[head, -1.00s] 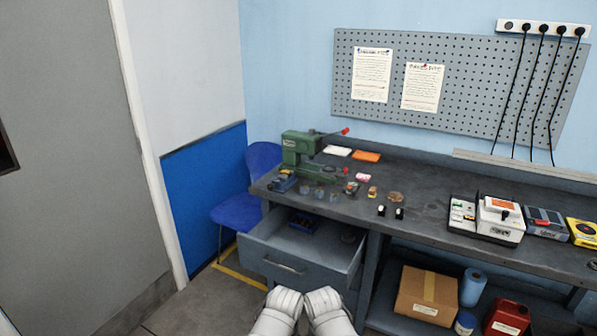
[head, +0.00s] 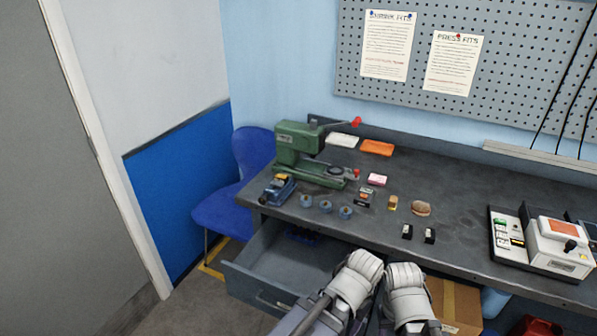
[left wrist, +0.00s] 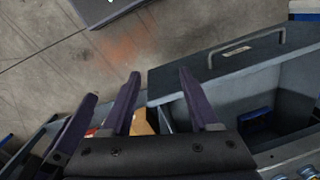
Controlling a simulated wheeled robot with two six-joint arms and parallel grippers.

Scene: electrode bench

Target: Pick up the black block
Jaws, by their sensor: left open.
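Two small black blocks with pale tops, the left one (head: 407,231) and the right one (head: 430,235), stand side by side near the front edge of the grey bench (head: 465,215) in the head view. I cannot tell from their looks which is the task's block. My left gripper (left wrist: 160,73) shows in the left wrist view with its fingers apart and nothing between them. It is over the floor, beside the open drawer, and away from the blocks. The blocks do not show in that view.
An open drawer (head: 262,289) juts out below the bench. A green press (head: 300,150), several blue round parts (head: 325,206), a brass-coloured block (head: 392,203) and a brown disc (head: 420,208) stand around. A white device (head: 560,246) is at right. A blue chair (head: 228,208) is left.

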